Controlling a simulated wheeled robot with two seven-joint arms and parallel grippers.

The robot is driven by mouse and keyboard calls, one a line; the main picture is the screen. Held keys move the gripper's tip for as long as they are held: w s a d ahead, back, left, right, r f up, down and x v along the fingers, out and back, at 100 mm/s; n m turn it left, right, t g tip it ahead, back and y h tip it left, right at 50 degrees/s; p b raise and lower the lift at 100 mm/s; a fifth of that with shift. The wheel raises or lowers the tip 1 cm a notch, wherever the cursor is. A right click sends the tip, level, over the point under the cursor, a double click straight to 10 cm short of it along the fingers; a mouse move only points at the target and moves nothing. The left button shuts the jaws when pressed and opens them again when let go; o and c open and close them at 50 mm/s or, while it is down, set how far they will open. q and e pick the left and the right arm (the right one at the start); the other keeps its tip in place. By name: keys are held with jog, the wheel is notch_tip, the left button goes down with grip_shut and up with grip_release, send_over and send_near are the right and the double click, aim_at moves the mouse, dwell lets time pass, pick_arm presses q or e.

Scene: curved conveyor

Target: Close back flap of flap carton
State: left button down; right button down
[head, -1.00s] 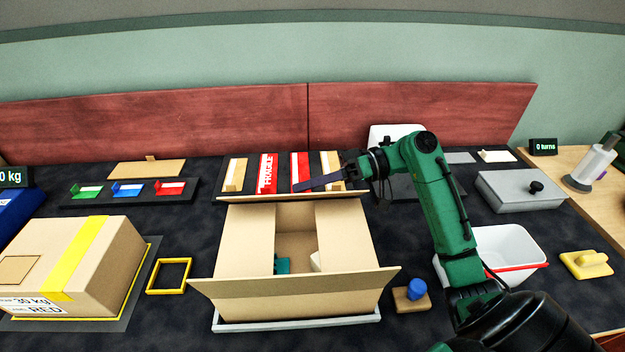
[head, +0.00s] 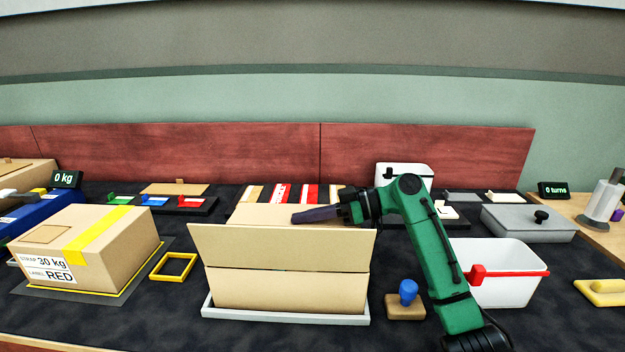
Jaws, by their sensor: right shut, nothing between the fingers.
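My left gripper is not in view.
A closed, yellow-taped box (head: 95,258) stands left, with a yellow frame (head: 173,266) beside it. A blue-handled stamp (head: 407,292) and a white bin with a red bar (head: 505,285) are at right. Label strips (head: 281,194) lie behind the carton.

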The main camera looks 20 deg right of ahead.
jog(key=shift+f, duration=0.3)
jog(key=shift+r, duration=0.1)
dwell(0.3)
